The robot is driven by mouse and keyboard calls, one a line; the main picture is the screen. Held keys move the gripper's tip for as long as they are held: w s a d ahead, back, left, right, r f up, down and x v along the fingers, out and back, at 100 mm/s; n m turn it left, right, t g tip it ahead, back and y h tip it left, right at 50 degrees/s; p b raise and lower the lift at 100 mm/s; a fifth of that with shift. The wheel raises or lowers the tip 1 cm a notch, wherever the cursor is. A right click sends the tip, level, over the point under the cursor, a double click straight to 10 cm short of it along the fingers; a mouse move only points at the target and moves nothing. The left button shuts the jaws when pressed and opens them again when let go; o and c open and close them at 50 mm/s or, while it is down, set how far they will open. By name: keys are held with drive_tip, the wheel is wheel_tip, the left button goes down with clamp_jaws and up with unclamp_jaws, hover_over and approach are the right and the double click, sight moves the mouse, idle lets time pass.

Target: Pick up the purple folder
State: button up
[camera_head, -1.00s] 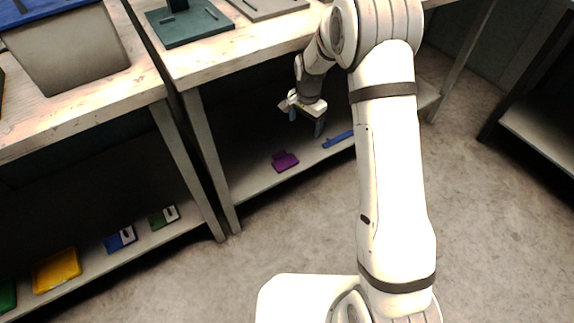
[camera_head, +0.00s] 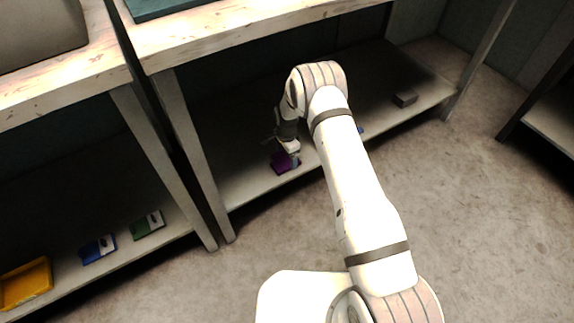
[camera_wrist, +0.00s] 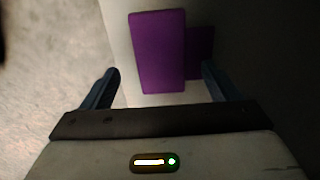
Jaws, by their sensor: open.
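The purple folder (camera_head: 281,164) lies on the lower shelf (camera_head: 240,186) of the bench, near its front edge. In the wrist view the purple folder (camera_wrist: 158,52) is a flat upright rectangle in the picture, with a darker purple part (camera_wrist: 199,52) along its right side. My gripper (camera_head: 291,158) is over the folder in the head view. In the wrist view my gripper (camera_wrist: 158,80) has its two fingers wide apart, left and right of the folder's near end. Nothing is between the fingertips that I can see held. Whether the fingers touch the shelf cannot be told.
The bench top (camera_head: 230,32) hangs above the shelf, with a leg (camera_head: 203,150) left of the folder. A small dark block (camera_head: 404,99) lies further right on the shelf. A blue item (camera_head: 361,130) is partly hidden behind my arm. A left shelf holds a yellow tray (camera_head: 24,283).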

sight(287, 162)
wheel_tip(287, 162, down, 4)
drive_tip(key=shift+w+r+b, duration=0.1)
drive_tip(key=shift+r+b, duration=0.15)
drive_tip(key=shift+b, duration=0.25)
drive_tip(key=shift+r, duration=0.1)
drive_tip(key=c, duration=1.1)
